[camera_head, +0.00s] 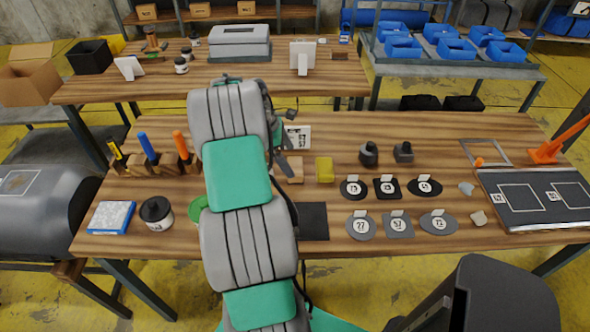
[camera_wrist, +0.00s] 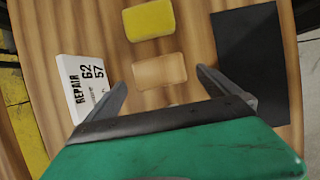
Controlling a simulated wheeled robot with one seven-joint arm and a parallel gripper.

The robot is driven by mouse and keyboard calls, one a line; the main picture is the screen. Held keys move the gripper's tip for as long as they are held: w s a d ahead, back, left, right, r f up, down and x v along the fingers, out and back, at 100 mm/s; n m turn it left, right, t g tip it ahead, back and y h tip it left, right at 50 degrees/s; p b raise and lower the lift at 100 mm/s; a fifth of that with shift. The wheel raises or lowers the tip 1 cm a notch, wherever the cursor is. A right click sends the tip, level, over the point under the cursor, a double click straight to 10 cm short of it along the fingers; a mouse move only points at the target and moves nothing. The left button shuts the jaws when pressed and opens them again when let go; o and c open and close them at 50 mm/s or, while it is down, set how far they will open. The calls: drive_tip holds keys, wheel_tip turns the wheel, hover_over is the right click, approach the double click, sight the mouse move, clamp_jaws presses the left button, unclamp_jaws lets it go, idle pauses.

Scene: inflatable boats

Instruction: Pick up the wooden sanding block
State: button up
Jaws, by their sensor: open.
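The wooden sanding block (camera_wrist: 159,71) is a small light-brown block lying on the wooden workbench. In the wrist view it lies just beyond and between my open fingers, with nothing gripped. In the head view the block (camera_head: 295,170) shows just right of my arm, partly beside the gripper. My gripper (camera_wrist: 160,82) is open above the bench, with one finger on each side of the block's line. In the head view the gripper (camera_head: 283,160) is partly hidden by my arm.
A yellow sponge-like block (camera_head: 325,169) lies close right of the wooden block. A repair card (camera_head: 298,137) stands or lies behind it, and a black sheet (camera_head: 313,221) lies in front. Several numbered patches (camera_head: 361,226) and two dark knobbed tools (camera_head: 369,154) are farther right.

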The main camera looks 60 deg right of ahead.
sight(295, 165)
drive_tip(key=x, duration=0.5)
drive_tip(key=shift+s+d+f, duration=0.1)
drive_tip(key=shift+d, duration=0.05)
drive_tip(key=shift+c, duration=0.4)
drive_tip(key=c, duration=1.3)
drive_tip(key=shift+r, duration=0.2)
